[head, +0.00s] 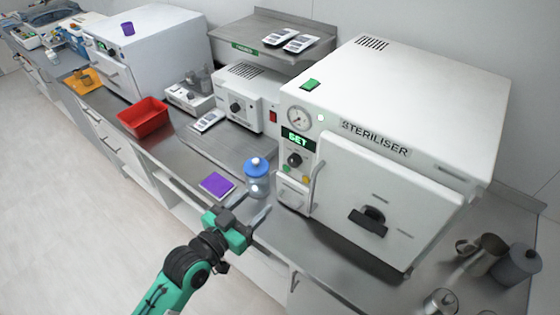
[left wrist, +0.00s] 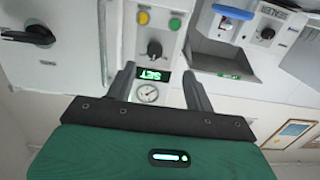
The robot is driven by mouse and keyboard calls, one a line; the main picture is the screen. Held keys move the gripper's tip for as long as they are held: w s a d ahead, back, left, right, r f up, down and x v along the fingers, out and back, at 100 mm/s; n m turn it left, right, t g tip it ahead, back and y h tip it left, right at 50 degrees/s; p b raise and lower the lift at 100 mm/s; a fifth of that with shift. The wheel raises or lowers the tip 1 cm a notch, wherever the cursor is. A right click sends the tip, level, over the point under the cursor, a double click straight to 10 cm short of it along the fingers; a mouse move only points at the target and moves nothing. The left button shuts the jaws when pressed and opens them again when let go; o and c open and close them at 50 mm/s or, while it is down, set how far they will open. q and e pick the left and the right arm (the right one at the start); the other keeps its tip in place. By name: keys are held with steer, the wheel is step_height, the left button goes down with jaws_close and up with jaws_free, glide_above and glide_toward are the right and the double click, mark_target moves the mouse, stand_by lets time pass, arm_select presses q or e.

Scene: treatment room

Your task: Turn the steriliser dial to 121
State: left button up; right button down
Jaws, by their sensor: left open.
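The white steriliser (head: 420,130) stands at the right of the bench, its door shut. Its black dial (head: 294,159) is on the narrow front panel, just below a green lit display (head: 298,139) that seems to read SET. A round gauge (head: 298,117) is above the display. The dial also shows in the left wrist view (left wrist: 154,48), upside down, beyond and roughly between my fingers. My left gripper (head: 252,207) is open and empty, in front of and below the panel, apart from the dial. The dial's pointer is too small to read. My right gripper is not in view.
The steriliser's door has a black handle (head: 371,217). A red tray (head: 143,117) is further left. Metal cups (head: 485,254) stand at the right.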

arm_select(q)
steer(key=r, duration=0.2)
steer(key=p, duration=0.4)
glide_toward(292, 163)
steer(key=shift+h, duration=0.3)
steer(key=x, duration=0.6)
steer(key=shift+w+d+f, duration=0.1)
steer(key=shift+w, duration=0.3)
steer(key=shift+p+x, duration=0.4)
steer(key=shift+x, duration=0.45)
steer(key=shift+f, duration=0.1)
steer(key=c, duration=1)
